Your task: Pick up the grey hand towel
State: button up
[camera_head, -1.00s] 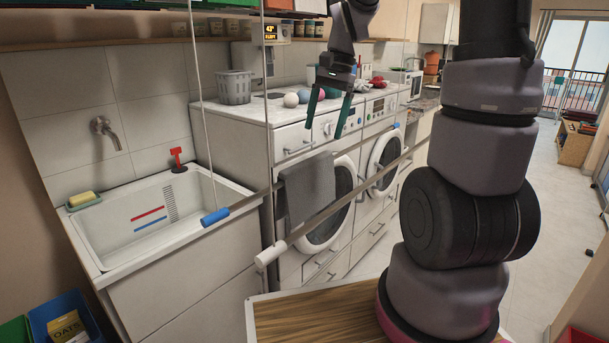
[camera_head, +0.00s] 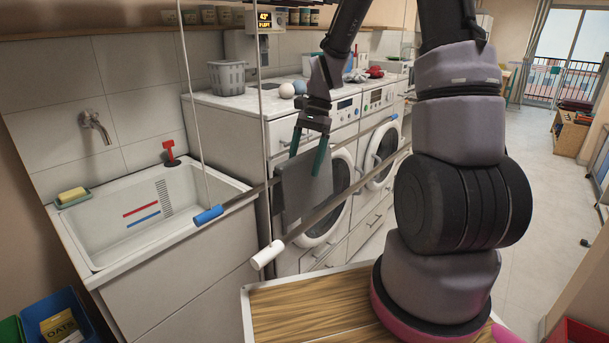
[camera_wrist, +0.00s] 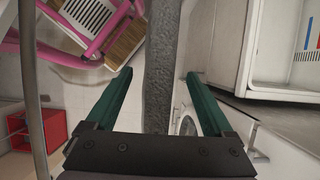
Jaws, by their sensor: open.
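The grey hand towel (camera_head: 306,188) hangs over a thin horizontal rail in front of the white washing machines. In the wrist view the towel (camera_wrist: 162,65) is a narrow grey strip seen nearly edge-on, running between the two fingers. My gripper (camera_head: 307,162) is open, with its green fingers pointing down at the towel's upper part. In the wrist view my gripper (camera_wrist: 158,82) has one finger on each side of the towel, with visible gaps. I cannot tell whether either finger touches the cloth.
Hanging rails with a blue end (camera_head: 208,215) and a white end (camera_head: 267,254) are close by. Open floor lies at right.

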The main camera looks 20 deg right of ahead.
aim_at(305, 180)
jog(key=shift+x, duration=1.45)
grip_shut()
jog(key=shift+r, duration=0.1)
